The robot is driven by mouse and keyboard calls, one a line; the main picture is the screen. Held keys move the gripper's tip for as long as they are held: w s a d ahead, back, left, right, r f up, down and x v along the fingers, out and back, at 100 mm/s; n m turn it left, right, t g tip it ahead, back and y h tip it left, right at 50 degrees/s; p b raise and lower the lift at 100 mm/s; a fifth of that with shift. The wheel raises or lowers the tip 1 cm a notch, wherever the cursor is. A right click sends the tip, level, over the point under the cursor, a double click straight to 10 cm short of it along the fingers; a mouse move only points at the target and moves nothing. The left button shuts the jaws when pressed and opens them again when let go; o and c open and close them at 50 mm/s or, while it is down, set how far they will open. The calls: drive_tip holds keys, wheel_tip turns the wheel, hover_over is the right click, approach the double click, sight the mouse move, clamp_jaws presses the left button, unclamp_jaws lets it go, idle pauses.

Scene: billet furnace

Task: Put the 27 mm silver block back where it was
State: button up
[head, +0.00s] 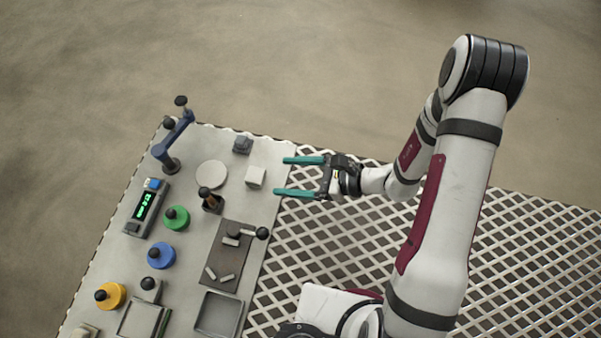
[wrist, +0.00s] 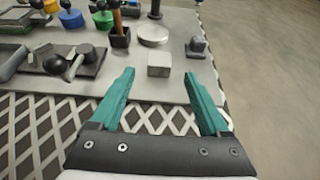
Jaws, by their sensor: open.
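A pale silver block (head: 255,177) stands on the light grey table plate near its right edge in the head view. It also shows in the wrist view (wrist: 159,65), ahead of the jaws. I cannot read its size. My gripper (head: 281,176) has two teal fingers, spread apart and empty, pointing left at the block. In the wrist view the fingertips (wrist: 159,74) frame the block from the near side, with a gap before it.
A pale round disc (head: 211,174) is left of the block, and a dark grey stepped piece (head: 242,145) is behind it. White lattice lies right.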

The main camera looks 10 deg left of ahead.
drive_tip(key=v, duration=0.2)
drive_tip(key=shift+d+r, duration=0.1)
drive_tip(key=shift+d, duration=0.3)
drive_tip(key=s+d+r+n+g+h, duration=0.1)
drive_tip(key=s+r+n+g, duration=0.15)
drive_tip(key=r, duration=0.25)
drive_tip(key=s+d+r+n+g+h, duration=0.1)
drive_tip(key=s+r+n, duration=0.25)
drive_tip(key=r, duration=0.25)
drive_tip(key=s+d+r+n+t+h, duration=0.3)
drive_tip(key=s+d+r+n+h, duration=0.2)
drive_tip(key=s+d+h, duration=0.3)
drive_tip(key=d+n+h, duration=0.1)
drive_tip(key=d, duration=0.3)
drive_tip(key=shift+r+h, duration=0.2)
drive_tip(key=shift+h, duration=0.1)
